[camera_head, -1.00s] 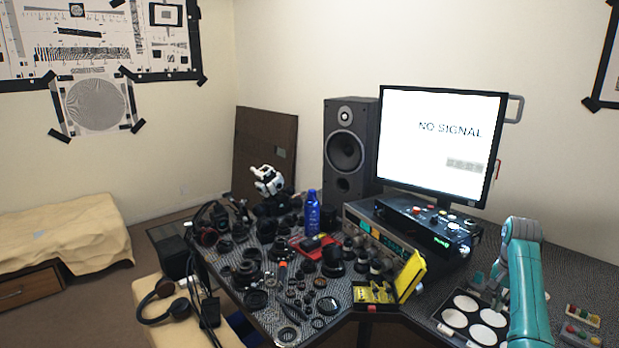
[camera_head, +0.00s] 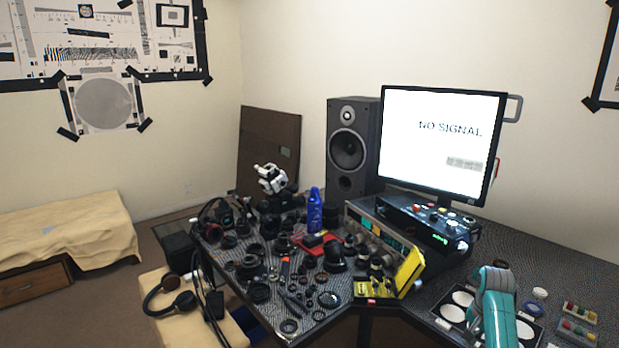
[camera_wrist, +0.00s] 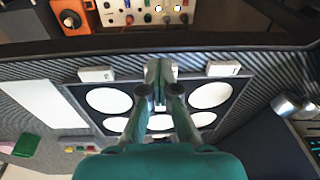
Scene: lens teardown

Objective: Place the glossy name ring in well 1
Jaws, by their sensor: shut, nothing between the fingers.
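My gripper (camera_wrist: 160,70) is shut and empty in the wrist view, over a dark tray (camera_wrist: 158,97) with several round white wells. In the head view the tray (camera_head: 437,311) is partly hidden by my teal arm, which also hides the gripper. Several dark rings lie on the left part of the desk, among them one near its front edge (camera_head: 289,326). I cannot tell which is the glossy name ring.
A yellow box (camera_head: 409,272), a blue bottle (camera_head: 314,212) and many dark lens parts crowd the left of the desk. The monitor (camera_head: 440,145) and a black device (camera_head: 425,225) stand behind. Small trays of coloured pieces (camera_head: 578,331) lie at the right.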

